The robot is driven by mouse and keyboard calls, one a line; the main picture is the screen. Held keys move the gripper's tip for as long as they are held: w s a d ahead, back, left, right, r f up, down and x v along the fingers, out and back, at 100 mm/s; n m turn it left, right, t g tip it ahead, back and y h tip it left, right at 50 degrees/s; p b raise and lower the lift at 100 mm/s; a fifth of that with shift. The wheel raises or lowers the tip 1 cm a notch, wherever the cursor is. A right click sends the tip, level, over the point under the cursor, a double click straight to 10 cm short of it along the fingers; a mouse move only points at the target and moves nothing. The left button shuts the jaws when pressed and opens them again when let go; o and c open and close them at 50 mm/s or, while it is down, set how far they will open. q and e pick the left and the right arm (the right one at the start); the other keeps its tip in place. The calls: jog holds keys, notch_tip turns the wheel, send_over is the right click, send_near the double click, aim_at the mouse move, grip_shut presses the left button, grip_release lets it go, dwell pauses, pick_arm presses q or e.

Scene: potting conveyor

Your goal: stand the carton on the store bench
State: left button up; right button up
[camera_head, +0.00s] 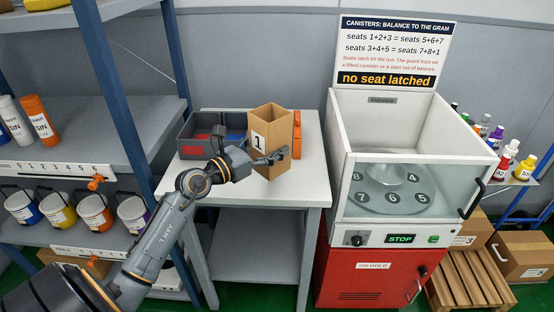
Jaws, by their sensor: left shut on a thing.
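The carton (280,125) is a tall brown open-topped box with a white label reading 1. It looks upright at the middle of the white-topped bench (306,192). Its lower end shows against the bench top; I cannot tell whether it rests there or is held just above. My left gripper (272,158) reaches in from the left and is shut on the carton low on its front side. The gripper hides part of the carton's lower face. My right gripper is not in view.
A dark divided bin (186,151) with red and blue parts stands behind the carton to the left. An orange object (298,134) stands close on its right. The canister machine (463,150) stands right of the bench, shelves with paint pots (97,212) to the left. The bench's front right is clear.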

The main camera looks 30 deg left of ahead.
pick_arm(q)
jog(key=shift+w+d+f, duration=0.2)
jog(key=shift+w+f, duration=0.3)
jog(key=shift+f, duration=0.1)
jog(key=shift+w+d+f, duration=0.15)
jog(key=shift+w+f, duration=0.3)
jog(key=shift+f, duration=0.15)
jog(key=f, duration=0.1)
jog(key=f+b, duration=0.1)
jog(key=f, duration=0.1)
jog(key=shift+w+d+f, duration=0.1)
jog(key=shift+w+f, duration=0.05)
jog(key=shift+w, duration=0.15)
jog(key=shift+f, duration=0.25)
jog(key=shift+f+b, duration=0.1)
jog(key=shift+b, duration=0.25)
jog(key=o, duration=1.2)
jog(key=shift+c, duration=0.2)
jog(key=shift+s, duration=0.1)
